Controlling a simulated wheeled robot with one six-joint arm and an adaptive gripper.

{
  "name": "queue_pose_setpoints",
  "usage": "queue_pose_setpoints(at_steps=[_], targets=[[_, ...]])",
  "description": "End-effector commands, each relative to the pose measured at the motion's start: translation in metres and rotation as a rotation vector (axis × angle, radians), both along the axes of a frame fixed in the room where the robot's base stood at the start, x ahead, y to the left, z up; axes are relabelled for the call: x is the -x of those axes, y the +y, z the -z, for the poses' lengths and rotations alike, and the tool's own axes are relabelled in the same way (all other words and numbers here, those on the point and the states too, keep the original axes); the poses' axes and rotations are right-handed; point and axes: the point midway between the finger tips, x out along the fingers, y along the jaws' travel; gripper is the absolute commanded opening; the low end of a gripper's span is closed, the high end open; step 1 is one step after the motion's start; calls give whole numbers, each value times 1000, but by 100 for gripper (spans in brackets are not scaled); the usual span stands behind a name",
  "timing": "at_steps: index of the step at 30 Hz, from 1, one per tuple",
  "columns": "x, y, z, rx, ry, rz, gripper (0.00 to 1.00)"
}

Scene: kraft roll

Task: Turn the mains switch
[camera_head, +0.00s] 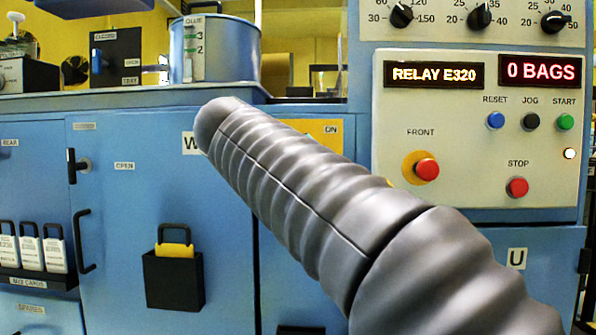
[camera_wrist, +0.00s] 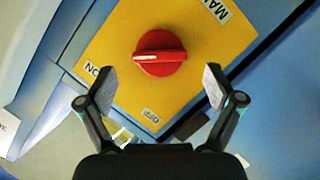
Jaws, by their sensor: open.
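The mains switch is a red rotary knob (camera_wrist: 160,53) on a yellow plate (camera_wrist: 125,35) in the wrist view. The knob's white mark lies at its left end, on the side of the "ON" label. An "OFF" label sits below the knob, and a partly cut-off "MAIN" label is at the upper right. My gripper (camera_wrist: 158,82) is open, its two fingers apart below and to either side of the knob, with nothing between the pads.
A control panel (camera_head: 470,190) right of my arm has buttons and displays reading "RELAY E320" and "0 BAGS". A blue cabinet door (camera_head: 110,215) on the left carries a handle and a black holder (camera_head: 174,280). A glue pot (camera_head: 225,50) stands on the ledge above.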

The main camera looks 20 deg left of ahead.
Motion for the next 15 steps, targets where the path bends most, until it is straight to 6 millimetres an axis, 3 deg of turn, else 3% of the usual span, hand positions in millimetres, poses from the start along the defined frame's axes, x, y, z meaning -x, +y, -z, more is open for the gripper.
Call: queue_pose_setpoints(at_steps=[6, 15], targets=[[43, 2, -12, -2, 0, -2, 92], [72, 3, -20, 0, 0, 0, 92]])
